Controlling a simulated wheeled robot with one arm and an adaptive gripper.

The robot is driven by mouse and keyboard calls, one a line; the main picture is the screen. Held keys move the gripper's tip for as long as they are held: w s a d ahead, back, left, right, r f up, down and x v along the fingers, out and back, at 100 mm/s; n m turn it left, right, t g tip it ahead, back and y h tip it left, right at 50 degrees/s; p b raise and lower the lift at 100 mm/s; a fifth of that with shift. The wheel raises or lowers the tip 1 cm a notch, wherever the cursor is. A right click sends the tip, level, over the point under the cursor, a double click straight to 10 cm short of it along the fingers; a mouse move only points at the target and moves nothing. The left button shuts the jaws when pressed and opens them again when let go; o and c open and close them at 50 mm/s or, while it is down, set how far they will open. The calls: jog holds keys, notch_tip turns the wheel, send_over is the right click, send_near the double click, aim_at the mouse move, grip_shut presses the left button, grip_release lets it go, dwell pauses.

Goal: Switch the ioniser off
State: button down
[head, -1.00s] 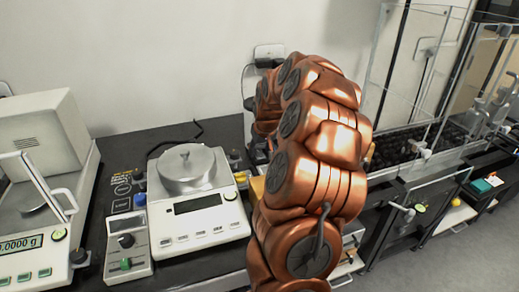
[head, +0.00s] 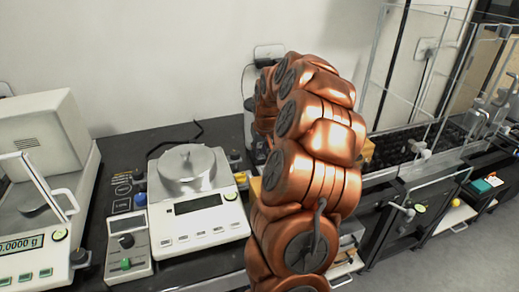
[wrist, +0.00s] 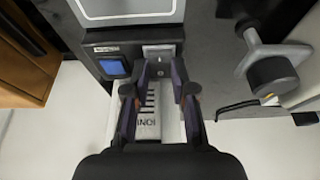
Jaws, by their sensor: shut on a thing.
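In the wrist view the ioniser (wrist: 147,128) shows as a pale strip with striped marks and lettering that reads in part "IONI", upside down. My gripper (wrist: 160,72) has its two dark fingers on either side of this strip, shut on part of the ioniser. The exact part held is hidden between the fingertips. A small light grey plate (wrist: 158,51) lies just beyond the tips. A blue switch (wrist: 115,68) on a dark panel is left of the fingers, apart from them. In the head view my own copper arm hides my gripper and the ioniser.
In the head view a balance (head: 202,230) with a metal pot (head: 187,170) stands left of my arm. A control box (head: 128,242) with a green knob is beside it. Another balance (head: 40,255) is at far left. Clear panels (head: 408,70) stand at right.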

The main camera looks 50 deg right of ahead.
jog(key=shift+w+g+y, duration=0.15)
jog(key=shift+g+y, duration=0.15)
jog(key=shift+g, duration=0.1)
jog(key=c, duration=1)
grip_release()
jog(key=shift+o, duration=0.2)
jog(key=shift+r, duration=0.1)
jog(key=v, duration=1.2)
